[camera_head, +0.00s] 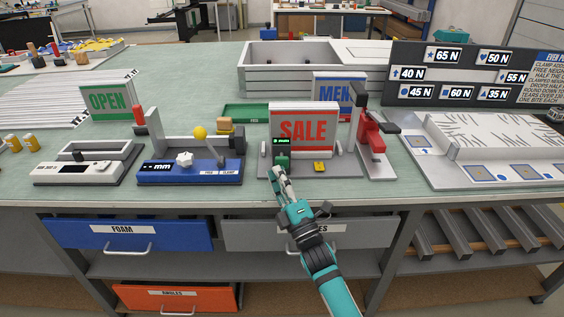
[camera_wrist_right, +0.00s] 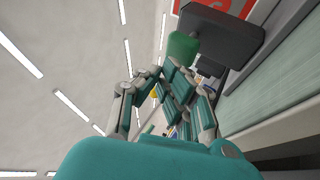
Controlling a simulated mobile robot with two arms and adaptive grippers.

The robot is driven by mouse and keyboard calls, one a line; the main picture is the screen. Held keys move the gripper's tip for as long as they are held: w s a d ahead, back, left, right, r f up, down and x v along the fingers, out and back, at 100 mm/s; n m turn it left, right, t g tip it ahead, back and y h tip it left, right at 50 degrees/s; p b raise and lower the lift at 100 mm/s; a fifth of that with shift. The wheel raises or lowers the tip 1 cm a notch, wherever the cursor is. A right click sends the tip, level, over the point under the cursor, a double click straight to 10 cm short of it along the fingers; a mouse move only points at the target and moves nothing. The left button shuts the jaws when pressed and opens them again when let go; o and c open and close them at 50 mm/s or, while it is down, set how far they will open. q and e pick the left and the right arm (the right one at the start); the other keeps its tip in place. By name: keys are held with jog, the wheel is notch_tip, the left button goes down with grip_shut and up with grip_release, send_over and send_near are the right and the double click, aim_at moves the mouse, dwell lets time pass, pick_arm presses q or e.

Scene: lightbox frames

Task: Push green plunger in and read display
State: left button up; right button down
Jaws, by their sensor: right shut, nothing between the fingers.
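The green plunger (camera_head: 283,162) is on a grey fixture (camera_head: 334,165) at the front of the bench, below a SALE sign (camera_head: 303,128). A small dark display with green characters (camera_head: 282,141) sits just above the plunger. My right gripper (camera_head: 279,171) is shut and empty, with its fingertips at the plunger; I cannot tell whether they touch. In the right wrist view, the green plunger (camera_wrist_right: 183,47) shows beyond the fingers (camera_wrist_right: 172,78), beside a dark block (camera_wrist_right: 217,35). The display's reading is too small to make out. My left gripper is not in view.
A yellow button-like piece (camera_head: 320,167) lies on the fixture's right. A blue mm gauge (camera_head: 190,171) stands to the left, and a red clamp device (camera_head: 374,135) to the right. A board with N values (camera_head: 470,75) stands at the back right. The drawers below are shut.

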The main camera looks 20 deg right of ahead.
jog(key=shift+s, duration=0.15)
jog(key=s, duration=0.1)
jog(key=s+a+p, duration=0.1)
jog(key=s, duration=0.1)
jog(key=s+p, duration=0.1)
jog(key=shift+s+a, duration=0.25)
jog(key=shift+s, duration=0.15)
dwell(0.5)
